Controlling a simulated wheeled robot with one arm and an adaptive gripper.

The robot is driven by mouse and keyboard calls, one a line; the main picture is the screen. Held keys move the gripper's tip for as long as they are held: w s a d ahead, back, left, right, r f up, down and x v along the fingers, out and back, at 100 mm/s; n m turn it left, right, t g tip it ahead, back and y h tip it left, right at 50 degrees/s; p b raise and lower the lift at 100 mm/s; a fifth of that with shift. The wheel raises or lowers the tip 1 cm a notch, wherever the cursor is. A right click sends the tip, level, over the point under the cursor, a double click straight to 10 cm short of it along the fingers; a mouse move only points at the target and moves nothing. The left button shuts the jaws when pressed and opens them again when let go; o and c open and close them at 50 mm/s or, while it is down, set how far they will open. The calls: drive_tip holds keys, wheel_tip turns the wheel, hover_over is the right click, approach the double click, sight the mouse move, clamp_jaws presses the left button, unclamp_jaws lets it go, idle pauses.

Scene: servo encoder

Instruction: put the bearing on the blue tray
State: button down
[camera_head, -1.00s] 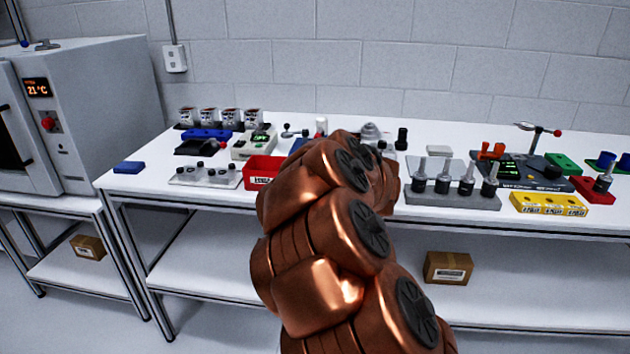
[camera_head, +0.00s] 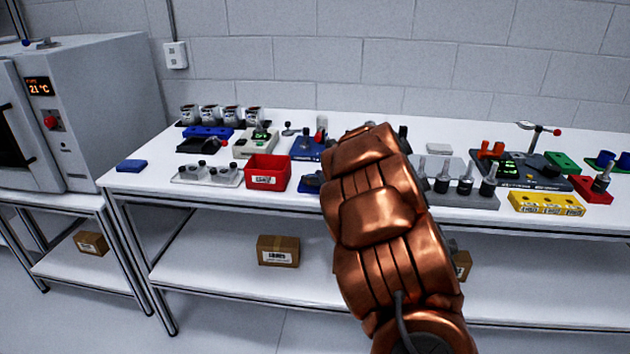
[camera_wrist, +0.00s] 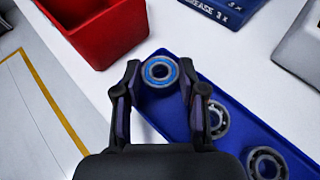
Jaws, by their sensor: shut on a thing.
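A bearing with a blue ring (camera_wrist: 148,73) sits between the two fingertips of my gripper (camera_wrist: 159,72) in the wrist view. My gripper is shut on it. The bearing is over the near-left end of the blue tray (camera_wrist: 168,112); I cannot tell whether it touches the tray floor. Two metal bearings without blue rings, one in the middle (camera_wrist: 217,120) and one at the lower right (camera_wrist: 267,165), lie in the same tray. In the head view only a bit of the blue tray (camera_head: 309,187) shows; my arm hides the gripper and the held bearing.
A red bin (camera_head: 267,173) stands just left of the tray, and also shows in the wrist view (camera_wrist: 98,30). A blue grease block (camera_wrist: 215,10) is behind the tray. A grey holder with upright tools (camera_head: 455,197) stands right of my arm. The table's front edge is close.

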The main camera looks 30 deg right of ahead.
drive_tip(key=shift+f, duration=0.55)
drive_tip(key=shift+f+b, duration=0.2)
drive_tip(key=shift+b, duration=0.1)
drive_tip(key=c, duration=0.9)
unclamp_jaws()
drive_tip(key=shift+r, duration=0.1)
drive_tip(key=shift+c, duration=0.2)
drive_tip(key=shift+r+p, duration=0.15)
drive_tip(key=shift+p, duration=0.15)
drive_tip(key=b+v, duration=0.1)
drive_tip(key=v, duration=1.1)
drive_tip(key=shift+b, duration=0.35)
